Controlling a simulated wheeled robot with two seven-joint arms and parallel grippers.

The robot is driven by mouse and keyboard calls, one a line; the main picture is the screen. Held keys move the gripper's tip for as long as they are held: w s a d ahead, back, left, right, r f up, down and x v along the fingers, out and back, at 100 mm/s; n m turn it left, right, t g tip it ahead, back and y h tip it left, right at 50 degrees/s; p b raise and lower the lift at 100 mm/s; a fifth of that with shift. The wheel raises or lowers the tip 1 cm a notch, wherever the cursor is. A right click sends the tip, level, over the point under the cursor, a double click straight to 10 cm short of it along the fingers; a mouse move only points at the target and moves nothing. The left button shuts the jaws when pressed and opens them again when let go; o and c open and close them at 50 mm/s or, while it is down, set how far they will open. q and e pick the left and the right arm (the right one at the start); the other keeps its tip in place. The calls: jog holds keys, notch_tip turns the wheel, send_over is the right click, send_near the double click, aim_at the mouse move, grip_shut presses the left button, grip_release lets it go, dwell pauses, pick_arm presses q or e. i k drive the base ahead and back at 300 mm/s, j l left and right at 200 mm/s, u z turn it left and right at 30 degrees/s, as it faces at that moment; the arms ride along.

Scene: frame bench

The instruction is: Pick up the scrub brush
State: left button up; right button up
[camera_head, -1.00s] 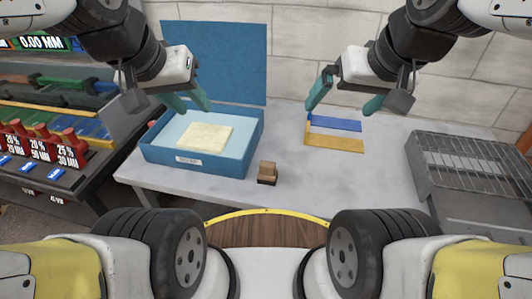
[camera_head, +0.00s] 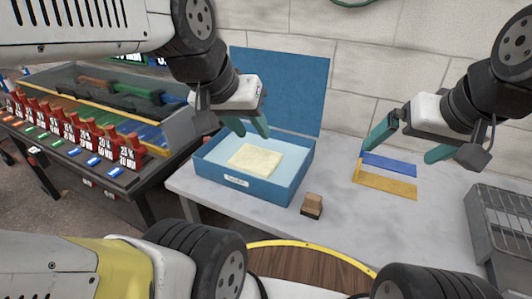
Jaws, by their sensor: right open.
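The scrub brush (camera_head: 312,205) looks like a small brown block with a dark lower part. It stands on the grey table, just right of the blue box's front corner. My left gripper (camera_head: 248,127) is above the back of the open blue box (camera_head: 270,189), its teal fingers apart and empty. My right gripper (camera_head: 410,146) is open and empty above the blue and yellow frame pieces, up and to the right of the brush. Neither gripper touches the brush.
A pale yellow pad (camera_head: 255,158) lies in the box. A blue strip (camera_head: 388,164) and a yellow strip (camera_head: 386,185) lie right of the brush. A metal rack (camera_head: 500,225) stands at the right. The table (camera_head: 365,225) is bare around the brush.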

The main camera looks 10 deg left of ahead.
aim_at(311, 206)
jog(key=k+l+u, duration=0.1)
jog(key=k+u, duration=0.25)
jog(key=k+l+u, duration=0.1)
jog(key=u, duration=0.25)
jog(key=k, duration=0.05)
